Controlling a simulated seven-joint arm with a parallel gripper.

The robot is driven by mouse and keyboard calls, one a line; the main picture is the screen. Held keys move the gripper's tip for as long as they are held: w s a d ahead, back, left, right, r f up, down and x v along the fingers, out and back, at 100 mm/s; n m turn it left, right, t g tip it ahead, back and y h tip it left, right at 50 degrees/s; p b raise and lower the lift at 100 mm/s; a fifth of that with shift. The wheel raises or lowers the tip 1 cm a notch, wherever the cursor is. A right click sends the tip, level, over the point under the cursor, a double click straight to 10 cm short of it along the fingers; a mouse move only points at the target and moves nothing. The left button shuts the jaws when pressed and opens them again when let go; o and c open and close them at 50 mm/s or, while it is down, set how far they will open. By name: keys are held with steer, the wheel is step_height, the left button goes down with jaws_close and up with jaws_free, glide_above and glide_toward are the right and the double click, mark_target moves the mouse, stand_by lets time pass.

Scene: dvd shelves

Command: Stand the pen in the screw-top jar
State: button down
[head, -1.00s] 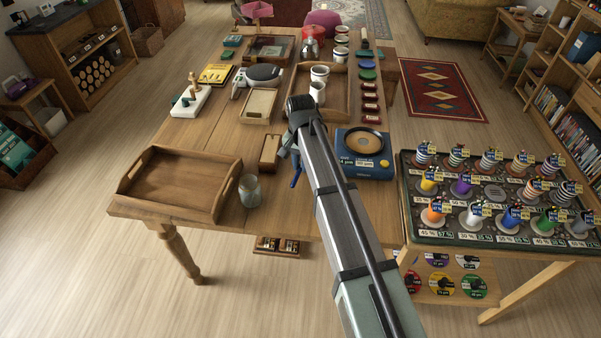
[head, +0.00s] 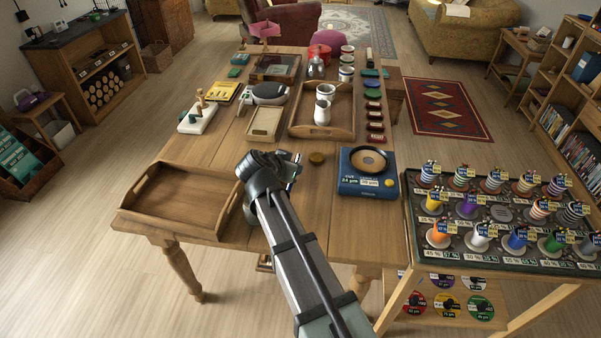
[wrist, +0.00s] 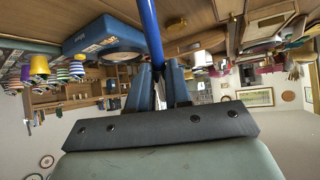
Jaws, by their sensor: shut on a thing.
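My gripper (head: 291,170) is over the front middle of the table, mostly hidden behind my arm in the head view. In the wrist view my gripper (wrist: 158,82) is shut on a blue pen (wrist: 151,35), which sticks out beyond the fingers. The pen barely shows in the head view. The glass jar is hidden behind my arm now; in the earlier head view it stands open beside the wooden tray's right end. A small round brown lid-like disc (head: 317,158) lies on the table right of my gripper.
An empty wooden tray (head: 150,222) is at the table's front left. A blue scale-like device (head: 350,185) stands at the right. Behind are a tray (head: 297,134) with white mugs (head: 322,111) and a small beige tray (head: 265,136). A rack of spools (head: 425,247) is at right.

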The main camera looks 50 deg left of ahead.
steer(key=s+a+r+n+t+y, duration=0.25)
steer(key=s+r+n+y, duration=0.4)
steer(key=s, duration=0.75)
steer(key=shift+m+t+y, duration=0.25)
steer(key=shift+m+y, duration=0.7)
steer(key=shift+w+d+f, duration=0.1)
steer(key=shift+d+f, duration=0.05)
steer(key=shift+f, duration=1.75)
steer(key=shift+w+d+f, duration=0.1)
steer(key=shift+f, duration=1.8)
steer(key=shift+w+d+f, duration=0.1)
steer(key=shift+d+f, duration=0.05)
steer(key=shift+f, duration=1.75)
steer(key=c, duration=1)
jaws_free()
steer(key=shift+s, duration=0.1)
steer(key=v, duration=1.3)
steer(key=shift+s+d+f, duration=0.1)
steer(key=shift+s+d, duration=0.15)
steer(key=shift+d, duration=0.05)
